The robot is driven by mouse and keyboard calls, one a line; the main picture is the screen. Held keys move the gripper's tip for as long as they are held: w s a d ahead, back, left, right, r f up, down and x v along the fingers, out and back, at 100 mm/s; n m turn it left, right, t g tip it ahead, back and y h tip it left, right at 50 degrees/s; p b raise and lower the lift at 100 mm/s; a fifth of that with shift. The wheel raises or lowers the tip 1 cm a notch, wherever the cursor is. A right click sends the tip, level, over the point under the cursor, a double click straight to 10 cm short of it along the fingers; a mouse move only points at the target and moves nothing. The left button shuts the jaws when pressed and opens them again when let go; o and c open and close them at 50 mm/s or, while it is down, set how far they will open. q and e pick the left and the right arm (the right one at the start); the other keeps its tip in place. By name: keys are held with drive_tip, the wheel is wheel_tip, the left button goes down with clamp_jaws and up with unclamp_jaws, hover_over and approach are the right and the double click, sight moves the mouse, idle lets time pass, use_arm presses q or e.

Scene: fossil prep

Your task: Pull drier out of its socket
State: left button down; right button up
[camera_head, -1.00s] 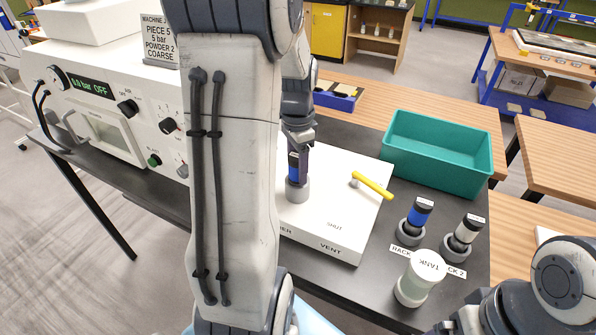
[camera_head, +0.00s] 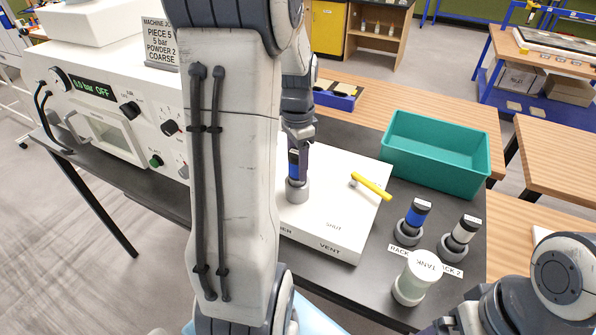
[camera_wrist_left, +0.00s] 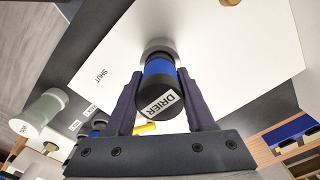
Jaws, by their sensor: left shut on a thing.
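The drier (camera_head: 293,166) is a dark cylinder with a blue band. It stands upright at a grey socket (camera_head: 297,191) on the white box (camera_head: 345,235). In the left wrist view the drier (camera_wrist_left: 158,104) shows its DRIER label, with the grey socket ring (camera_wrist_left: 158,48) just beyond its blue band. My left gripper (camera_head: 298,148) is shut on the drier, one finger on each side. I cannot tell whether its lower end sits fully in the socket. My right arm shows at the lower right of the head view; its gripper is out of frame.
A yellow lever (camera_head: 372,186) is on the white box. To its right stand two capped cylinders in racks, one blue-banded (camera_head: 416,215) and one white-banded (camera_head: 465,232), and a tank (camera_head: 416,278). A teal bin (camera_head: 437,155) is behind; a blast machine (camera_head: 110,100) stands left.

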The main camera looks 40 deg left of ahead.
use_arm(q)
drive_tip(key=shift+r+p, duration=3.4)
drive_tip(key=shift+r, duration=0.5)
drive_tip(key=shift+r, duration=0.1)
wheel_tip(320, 180, up, 5)
drive_tip(key=p, duration=0.4)
drive_tip(key=shift+p, duration=0.3)
